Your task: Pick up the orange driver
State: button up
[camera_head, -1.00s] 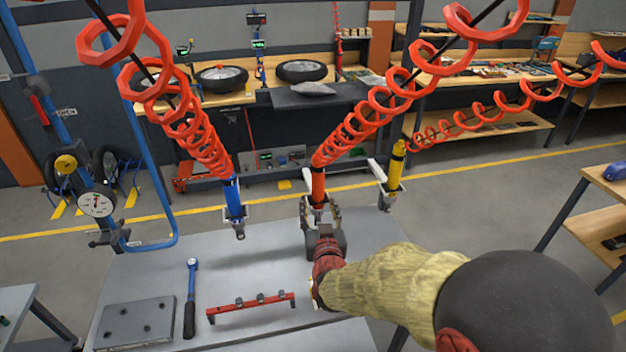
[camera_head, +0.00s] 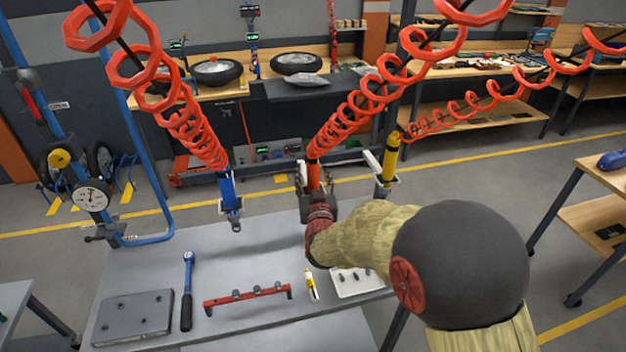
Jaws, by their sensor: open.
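The orange driver (camera_head: 313,175) hangs upright from a red coiled hose, in the middle of the head view above the grey table. Its lower end is hidden by my gripper. My gripper (camera_head: 316,186) is open, with its dark fingers at the lower part of the driver, one showing on each side of it. I cannot tell whether the fingers touch it. My wrist and arm come in from the lower right and hide part of the gripper.
A blue driver (camera_head: 228,192) hangs to the left and a yellow driver (camera_head: 391,158) to the right, each on a coiled hose. On the grey table (camera_head: 245,255) lie a blue-headed wrench (camera_head: 187,290), a red bar (camera_head: 248,296), a metal plate (camera_head: 132,318), a yellow marker-like tool (camera_head: 312,286) and a white tray (camera_head: 345,290).

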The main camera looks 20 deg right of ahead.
jog(key=shift+c, duration=0.6)
jog(key=c, duration=1.1)
grip_shut()
jog(key=shift+r, duration=0.1)
